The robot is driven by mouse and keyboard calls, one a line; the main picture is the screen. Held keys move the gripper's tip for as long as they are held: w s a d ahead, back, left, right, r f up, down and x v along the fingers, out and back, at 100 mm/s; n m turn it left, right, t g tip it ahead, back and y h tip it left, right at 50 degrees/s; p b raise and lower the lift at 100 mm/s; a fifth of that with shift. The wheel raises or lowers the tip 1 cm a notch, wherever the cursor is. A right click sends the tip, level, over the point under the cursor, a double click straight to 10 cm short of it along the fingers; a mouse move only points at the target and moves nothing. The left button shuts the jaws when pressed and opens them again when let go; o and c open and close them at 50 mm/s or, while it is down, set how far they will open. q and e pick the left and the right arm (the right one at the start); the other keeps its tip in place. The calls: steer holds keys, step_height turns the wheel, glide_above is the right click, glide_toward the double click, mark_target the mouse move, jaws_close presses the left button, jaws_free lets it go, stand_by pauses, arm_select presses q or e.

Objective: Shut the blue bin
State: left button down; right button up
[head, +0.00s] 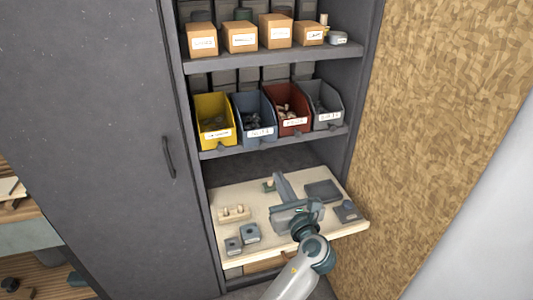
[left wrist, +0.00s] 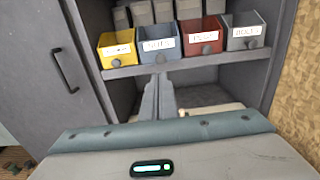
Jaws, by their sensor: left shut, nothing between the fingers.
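The blue bin (head: 261,131) stands on the middle shelf between the yellow bin and the red bin. It is open at the top, holds small dark parts, and has a white label and a knob on its front. It also shows in the left wrist view (left wrist: 159,46). Its front looks roughly in line with its neighbours. My left gripper (head: 280,177) is shut and empty, below and in front of the bins, over the pale board. Its fingers (left wrist: 160,79) appear just below the blue bin in the wrist view, apart from it. My right gripper is out of view.
The yellow bin (head: 214,121), red bin (head: 292,124) and grey bin (head: 326,117) share the shelf (head: 275,143). A pale board (head: 220,197) with small parts sits below. A grey door (head: 100,130) with a handle stands left; a chipboard panel (head: 440,110) stands right.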

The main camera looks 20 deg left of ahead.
arm_select(q)
steer(key=p, duration=0.4)
glide_toward(262, 145)
steer(key=x, duration=0.5)
steer(key=shift+w+d+f, duration=0.1)
steer(key=shift+w+f, duration=0.1)
steer(key=shift+f, duration=0.1)
steer(key=shift+w+a+f, duration=0.1)
steer(key=shift+w+a, duration=0.3)
steer(key=shift+w, duration=0.15)
steer(key=x, duration=0.3)
steer(key=shift+w+a, duration=0.1)
steer(key=shift+w, duration=0.1)
steer(key=shift+r, duration=0.2)
steer(key=shift+s+r, duration=0.1)
steer(key=shift+a, duration=0.1)
